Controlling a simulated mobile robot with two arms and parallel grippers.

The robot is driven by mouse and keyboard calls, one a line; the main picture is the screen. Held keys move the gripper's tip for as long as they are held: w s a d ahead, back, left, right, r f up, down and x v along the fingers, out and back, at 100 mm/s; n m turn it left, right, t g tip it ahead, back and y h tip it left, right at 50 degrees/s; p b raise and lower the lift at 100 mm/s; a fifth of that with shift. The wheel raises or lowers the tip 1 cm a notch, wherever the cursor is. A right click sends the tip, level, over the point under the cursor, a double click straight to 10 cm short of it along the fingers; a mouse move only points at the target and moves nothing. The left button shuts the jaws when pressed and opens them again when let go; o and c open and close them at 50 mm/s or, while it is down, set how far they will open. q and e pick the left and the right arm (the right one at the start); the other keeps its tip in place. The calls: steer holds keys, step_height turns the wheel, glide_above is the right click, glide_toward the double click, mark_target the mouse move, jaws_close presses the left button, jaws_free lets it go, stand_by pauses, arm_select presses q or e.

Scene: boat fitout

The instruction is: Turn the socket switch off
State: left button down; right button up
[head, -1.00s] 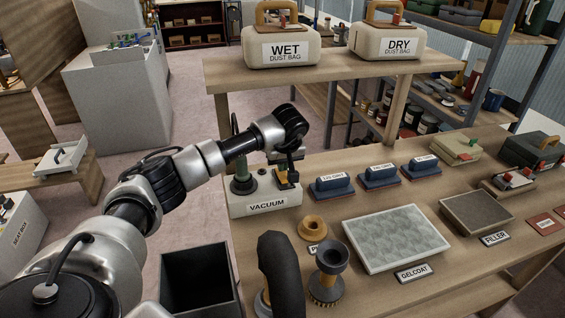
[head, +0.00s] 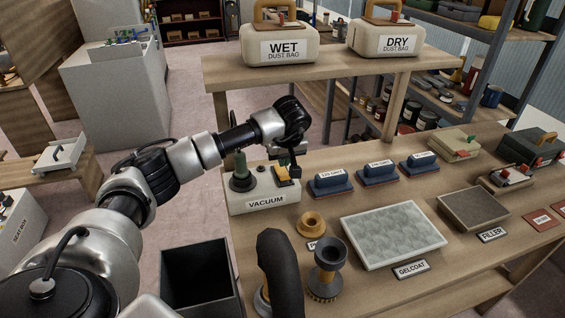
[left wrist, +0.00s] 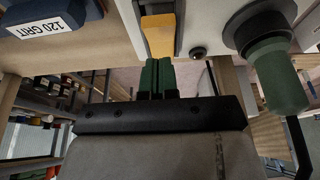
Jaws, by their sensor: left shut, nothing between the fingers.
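The socket switch is a yellow rocker (head: 281,174) in a dark frame on top of the white box labelled VACUUM (head: 266,201), at the left end of the bench. In the left wrist view the yellow rocker (left wrist: 158,36) is at the top centre. My left gripper (head: 292,166) is over the box, right beside the rocker. Its green fingertips (left wrist: 158,66) are together and empty, just short of the rocker's edge in the wrist view. I cannot tell whether they touch it. My right gripper is not in view.
A green plug on a dark round base (head: 241,176) stands beside the switch; a small black knob (left wrist: 198,53) sits between them. Blue sanding blocks (head: 330,183) are close on the right. A shelf with dust bags (head: 281,46) rises behind. A black hose (head: 277,262) is in front.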

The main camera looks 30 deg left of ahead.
mark_target(286, 176)
arm_select(q)
steer(key=b+v, duration=0.1)
steer(key=v, duration=0.7)
steer(key=shift+r, duration=0.35)
steer(key=shift+s, duration=0.1)
